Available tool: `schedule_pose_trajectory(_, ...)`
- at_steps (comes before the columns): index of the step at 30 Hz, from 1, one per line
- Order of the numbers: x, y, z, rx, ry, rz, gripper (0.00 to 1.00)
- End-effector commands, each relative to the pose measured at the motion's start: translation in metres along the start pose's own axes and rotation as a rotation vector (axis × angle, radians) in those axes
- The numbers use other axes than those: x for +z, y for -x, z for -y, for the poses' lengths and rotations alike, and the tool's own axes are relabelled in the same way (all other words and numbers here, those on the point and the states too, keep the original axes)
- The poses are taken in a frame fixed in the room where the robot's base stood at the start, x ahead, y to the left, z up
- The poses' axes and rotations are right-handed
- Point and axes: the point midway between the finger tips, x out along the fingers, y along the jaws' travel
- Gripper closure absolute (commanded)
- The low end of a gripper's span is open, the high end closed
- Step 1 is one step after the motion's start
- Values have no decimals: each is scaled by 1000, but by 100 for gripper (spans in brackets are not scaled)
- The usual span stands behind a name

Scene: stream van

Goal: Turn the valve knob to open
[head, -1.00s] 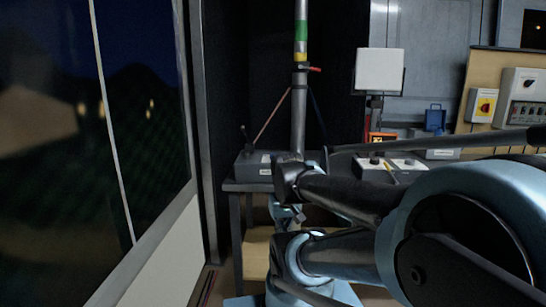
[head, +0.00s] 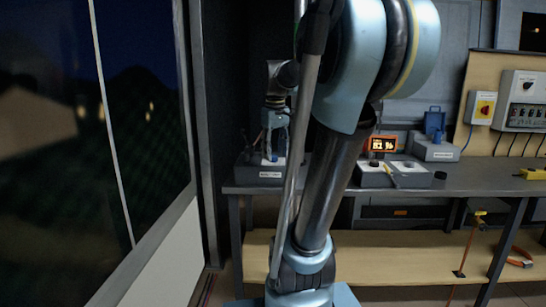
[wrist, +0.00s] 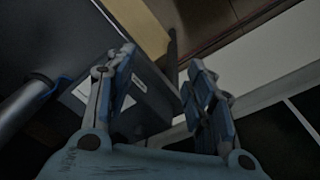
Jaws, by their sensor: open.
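I cannot make out the valve knob now. The upright pipe (head: 300,8) shows only as a sliver at the top of the head view; my arm hides the rest, including where a red handle showed earlier. My gripper (head: 275,156) points down at the grey labelled box (head: 259,178) at the bench's left end. In the wrist view my gripper (wrist: 161,60) has its fingers apart with nothing between them. The box (wrist: 158,101) lies beyond and partly behind the fingers. I cannot tell whether they touch it.
A dark lever (head: 245,137) stands at the box's left. A control box (head: 405,175), an orange display (head: 383,144) and another grey box (head: 437,149) are on the bench (head: 480,184) to the right. A dark window (head: 135,110) is at left. A grey cylinder (wrist: 28,97) shows in the wrist view.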

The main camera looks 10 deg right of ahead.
Motion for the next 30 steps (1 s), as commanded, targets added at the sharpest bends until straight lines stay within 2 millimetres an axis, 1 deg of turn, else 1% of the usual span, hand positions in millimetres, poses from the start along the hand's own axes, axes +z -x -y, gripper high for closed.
schedule_pose_trajectory(1,-15,12,-10,-1,23,6,51)
schedule_pose_trajectory(6,-58,42,-37,-9,113,27,51)
schedule_pose_trajectory(12,-106,70,-69,-20,212,49,51)
schedule_pose_trajectory(15,-124,79,-82,-26,253,58,51)
schedule_pose_trajectory(18,-136,84,-90,-29,281,64,51)
schedule_pose_trajectory(23,-144,87,-96,-32,301,67,51)
schedule_pose_trajectory(26,-144,81,-96,-32,303,68,51)
schedule_pose_trajectory(30,-143,64,-95,-32,302,67,51)
